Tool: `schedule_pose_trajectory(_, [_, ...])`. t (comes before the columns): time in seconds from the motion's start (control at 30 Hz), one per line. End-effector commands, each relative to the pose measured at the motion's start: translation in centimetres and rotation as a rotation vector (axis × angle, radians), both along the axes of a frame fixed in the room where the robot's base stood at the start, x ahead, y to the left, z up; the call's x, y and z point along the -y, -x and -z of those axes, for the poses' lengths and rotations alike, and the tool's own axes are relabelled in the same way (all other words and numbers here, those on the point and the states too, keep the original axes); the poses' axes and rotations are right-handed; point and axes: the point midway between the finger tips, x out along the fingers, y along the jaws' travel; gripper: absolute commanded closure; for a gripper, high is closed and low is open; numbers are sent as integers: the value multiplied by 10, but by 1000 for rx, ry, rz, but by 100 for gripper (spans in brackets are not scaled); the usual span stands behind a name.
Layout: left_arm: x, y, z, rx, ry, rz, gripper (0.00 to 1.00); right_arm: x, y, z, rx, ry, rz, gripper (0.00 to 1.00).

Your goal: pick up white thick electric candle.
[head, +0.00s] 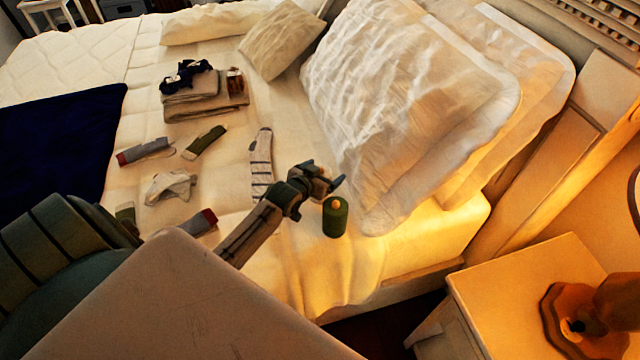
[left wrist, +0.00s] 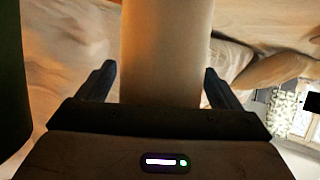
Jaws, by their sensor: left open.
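In the left wrist view a thick, smooth, pale cylinder (left wrist: 166,45), which fits the white candle, stands between the open fingers of my left gripper (left wrist: 160,86). There are small gaps at its sides, and its top end is out of frame. In the head view my left gripper (head: 325,174) is low over the bed near the pillows; I cannot make out the white candle there. A dark green candle (head: 335,218) with an orange flame tip stands just in front of the gripper. My right gripper is not in view.
The bed (head: 300,262) holds socks (head: 261,165), folded cloths (head: 205,95) and a crumpled white cloth (head: 170,186). Large white pillows (head: 400,90) rise close behind the gripper. A nightstand (head: 520,280) with a lamp (head: 580,310) stands at lower right.

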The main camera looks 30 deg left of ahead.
Motion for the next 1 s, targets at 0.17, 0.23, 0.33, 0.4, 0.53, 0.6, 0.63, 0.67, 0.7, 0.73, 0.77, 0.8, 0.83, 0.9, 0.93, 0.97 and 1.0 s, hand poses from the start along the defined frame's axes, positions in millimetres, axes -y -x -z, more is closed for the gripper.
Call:
schedule_pose_trajectory(0.17, [0, 0, 0, 0, 0, 0, 39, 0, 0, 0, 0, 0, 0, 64])
schedule_pose_trajectory(0.23, [0, 0, 0, 0, 0, 0, 53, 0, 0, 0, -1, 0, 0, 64])
schedule_pose_trajectory(0.33, [0, 0, 0, 1, 0, 0, 66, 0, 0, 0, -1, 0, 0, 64])
schedule_pose_trajectory(0.4, [0, 0, 0, 0, 0, 0, 66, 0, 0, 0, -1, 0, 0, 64])
schedule_pose_trajectory(0.53, [0, 0, -1, 1, 0, 0, 66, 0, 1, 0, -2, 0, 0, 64])
schedule_pose_trajectory(0.6, [0, 0, -6, 1, -1, 0, 66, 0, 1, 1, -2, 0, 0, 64])
schedule_pose_trajectory(0.63, [-1, 0, -9, 2, -1, 0, 66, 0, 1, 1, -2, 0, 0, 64])
schedule_pose_trajectory(0.67, [-1, 0, -13, 4, -2, 1, 66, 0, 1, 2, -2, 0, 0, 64])
schedule_pose_trajectory(0.7, [-1, 0, -20, 4, -3, 1, 66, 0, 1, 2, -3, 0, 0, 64])
schedule_pose_trajectory(0.73, [-1, 0, -25, 5, -2, 2, 66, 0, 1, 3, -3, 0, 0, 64])
schedule_pose_trajectory(0.77, [0, 0, -31, 5, -2, 2, 66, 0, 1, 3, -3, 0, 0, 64])
schedule_pose_trajectory(0.8, [0, -1, -40, 6, -2, 2, 66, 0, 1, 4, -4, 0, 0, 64])
schedule_pose_trajectory(0.83, [-1, -1, -46, 5, -3, 2, 66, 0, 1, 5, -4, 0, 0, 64])
schedule_pose_trajectory(0.9, [-1, -1, -61, 6, -3, 1, 66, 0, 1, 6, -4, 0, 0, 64])
schedule_pose_trajectory(0.93, [0, -1, -67, 5, -3, 1, 66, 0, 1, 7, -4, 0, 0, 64])
schedule_pose_trajectory(0.97, [0, -1, -72, 5, -3, 1, 66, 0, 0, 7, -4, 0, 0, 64])
schedule_pose_trajectory(1.0, [0, 0, -79, 5, -3, 1, 66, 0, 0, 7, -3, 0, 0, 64])
